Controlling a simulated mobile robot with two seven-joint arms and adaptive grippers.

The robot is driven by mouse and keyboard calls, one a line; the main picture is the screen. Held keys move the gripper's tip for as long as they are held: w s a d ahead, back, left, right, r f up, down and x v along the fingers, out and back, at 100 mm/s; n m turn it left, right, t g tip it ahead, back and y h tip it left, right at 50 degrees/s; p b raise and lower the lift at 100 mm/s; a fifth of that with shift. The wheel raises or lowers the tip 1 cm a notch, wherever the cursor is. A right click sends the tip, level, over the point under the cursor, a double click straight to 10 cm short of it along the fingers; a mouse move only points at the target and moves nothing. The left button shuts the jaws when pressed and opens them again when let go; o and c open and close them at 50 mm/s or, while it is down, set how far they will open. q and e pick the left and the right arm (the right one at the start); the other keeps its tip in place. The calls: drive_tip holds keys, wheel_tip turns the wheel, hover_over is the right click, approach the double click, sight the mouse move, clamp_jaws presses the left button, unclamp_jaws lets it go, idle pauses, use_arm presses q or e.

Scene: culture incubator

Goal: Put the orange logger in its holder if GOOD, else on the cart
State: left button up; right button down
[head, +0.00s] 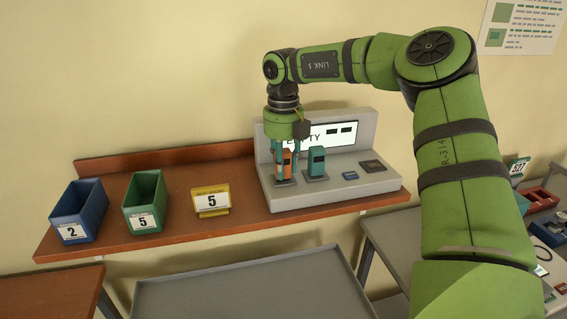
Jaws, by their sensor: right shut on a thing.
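The orange logger (286,162) stands upright at the left of a grey stepped station (330,194) on the brown shelf. My right gripper (287,168) points down from above and is shut on the orange logger, its fingers at the logger's sides. I cannot tell whether the logger still touches the dark base under it. A teal logger (316,162) stands just to the right. The station's white display (342,134) is partly hidden by my gripper; "PTY" can be read, and no "GOOD" shows. My left gripper is out of view.
A blue bin (72,226) marked 2, a green bin (146,218) marked 5 and a yellow sign (212,200) with a 5 stand left on the shelf. Small flat items lie right on the station. A grey tray-like top (250,290) in front is empty.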

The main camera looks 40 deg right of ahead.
drive_tip(key=shift+f, duration=0.2)
drive_tip(key=c, duration=0.8)
unclamp_jaws()
wheel_tip(320, 180, up, 12)
drive_tip(key=shift+r, duration=0.1)
